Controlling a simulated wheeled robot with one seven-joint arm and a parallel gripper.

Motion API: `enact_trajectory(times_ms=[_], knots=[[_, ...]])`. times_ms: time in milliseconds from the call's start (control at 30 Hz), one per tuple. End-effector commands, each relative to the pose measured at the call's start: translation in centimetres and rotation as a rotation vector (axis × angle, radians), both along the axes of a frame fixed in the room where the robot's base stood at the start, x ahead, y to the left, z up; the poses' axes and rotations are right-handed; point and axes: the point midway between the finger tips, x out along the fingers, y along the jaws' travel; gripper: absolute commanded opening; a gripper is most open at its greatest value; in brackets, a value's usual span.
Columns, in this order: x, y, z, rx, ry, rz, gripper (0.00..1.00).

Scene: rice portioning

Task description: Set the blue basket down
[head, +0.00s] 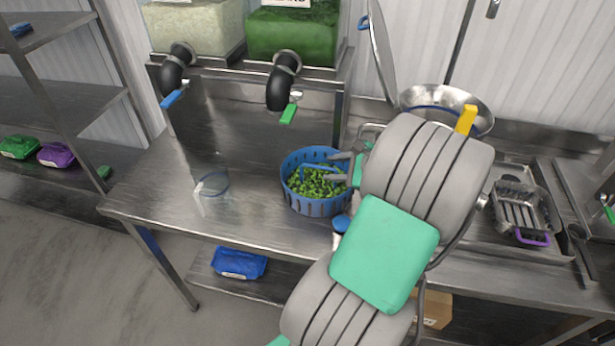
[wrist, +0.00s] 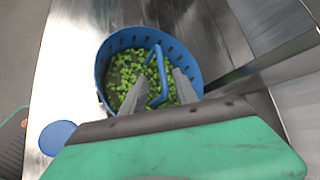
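The blue basket (head: 315,207), a round slotted colander with a raised handle, holds green peas or beans (head: 316,183). It appears to stand upright on the steel counter (head: 262,226), below the dispensers; its contact is partly hidden. The basket also shows in the wrist view (wrist: 103,66), with its blue handle (wrist: 158,62) across the middle. My gripper (head: 330,167) reaches in over the basket's right rim. In the wrist view its two grey fingers (wrist: 160,76) are spread, one on each side of the handle, with visible gaps.
A clear container (head: 212,192) stands to the left on the counter. Two dispensers with black spouts (head: 283,82) hang behind. A steel bowl (head: 447,101) and a tray with a purple-handled basket (head: 521,210) are at right. The counter's left end is clear.

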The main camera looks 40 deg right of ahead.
Motion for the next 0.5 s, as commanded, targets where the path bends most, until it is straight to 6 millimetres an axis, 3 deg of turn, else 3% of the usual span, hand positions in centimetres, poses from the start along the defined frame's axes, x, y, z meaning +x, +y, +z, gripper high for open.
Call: enact_trajectory(times_ms=[167,500], knots=[[0.9,0.3,-0.6,0.002,0.001,0.006,0.36],[5.2,1.4,-4.0,0.001,0.002,0.010,0.36]])
